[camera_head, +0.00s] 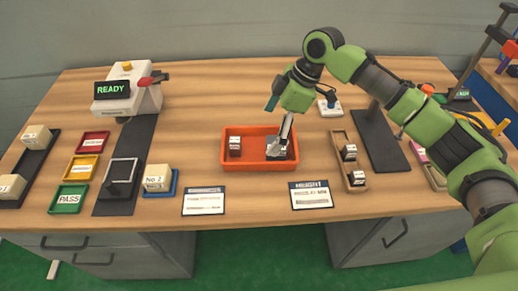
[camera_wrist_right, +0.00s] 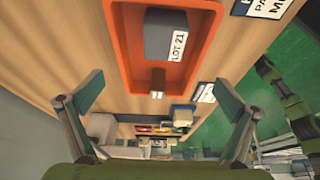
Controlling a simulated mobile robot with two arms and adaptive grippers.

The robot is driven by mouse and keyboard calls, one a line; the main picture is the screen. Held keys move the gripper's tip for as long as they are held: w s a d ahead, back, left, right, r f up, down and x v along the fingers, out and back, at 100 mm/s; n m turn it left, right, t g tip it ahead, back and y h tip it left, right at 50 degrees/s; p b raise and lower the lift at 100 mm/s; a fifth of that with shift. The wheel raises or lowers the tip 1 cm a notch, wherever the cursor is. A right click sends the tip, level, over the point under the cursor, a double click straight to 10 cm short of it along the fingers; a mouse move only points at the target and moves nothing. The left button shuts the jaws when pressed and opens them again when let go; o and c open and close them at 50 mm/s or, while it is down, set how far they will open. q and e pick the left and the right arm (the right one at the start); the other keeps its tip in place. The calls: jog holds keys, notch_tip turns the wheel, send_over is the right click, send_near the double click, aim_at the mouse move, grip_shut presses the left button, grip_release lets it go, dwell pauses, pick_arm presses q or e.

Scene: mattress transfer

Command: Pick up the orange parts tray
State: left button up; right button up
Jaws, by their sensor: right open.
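The orange parts tray (camera_head: 259,166) sits on the wooden table, near its middle. It holds a dark block with a white label (camera_head: 235,144) at its left end and another block at its right end, partly hidden by my right gripper (camera_head: 279,143). In the right wrist view the tray's orange wall (camera_wrist_right: 122,55) shows, with a grey block labelled "LOT 21" (camera_wrist_right: 166,36) inside. My right gripper's fingers are spread wide there, with nothing between them. In the head view it hangs over the tray's right end; I cannot tell if it touches. My left gripper is out of view.
A wooden tray with small blocks (camera_head: 341,158) stands right of the orange tray. Two cards (camera_head: 204,201) lie in front. Left are a blue tray with a cream block (camera_head: 158,178), small coloured trays (camera_head: 81,168) and a white machine reading READY (camera_head: 127,91).

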aim_at(253, 153)
jog(key=x, duration=0.3)
jog(key=shift+f, duration=0.1)
jog(key=p+x, duration=0.1)
jog(key=x, duration=0.2)
jog(key=shift+a+f, duration=0.25)
jog(key=shift+f, duration=0.05)
jog(key=shift+w+a+f, duration=0.1)
jog(key=shift+f, duration=0.1)
jog(key=c, duration=1)
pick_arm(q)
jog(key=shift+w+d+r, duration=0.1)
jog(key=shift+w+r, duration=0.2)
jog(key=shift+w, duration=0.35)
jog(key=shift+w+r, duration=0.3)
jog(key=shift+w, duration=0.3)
pick_arm(e)
jog(key=shift+c, duration=0.6)
jog(key=shift+r, duration=0.1)
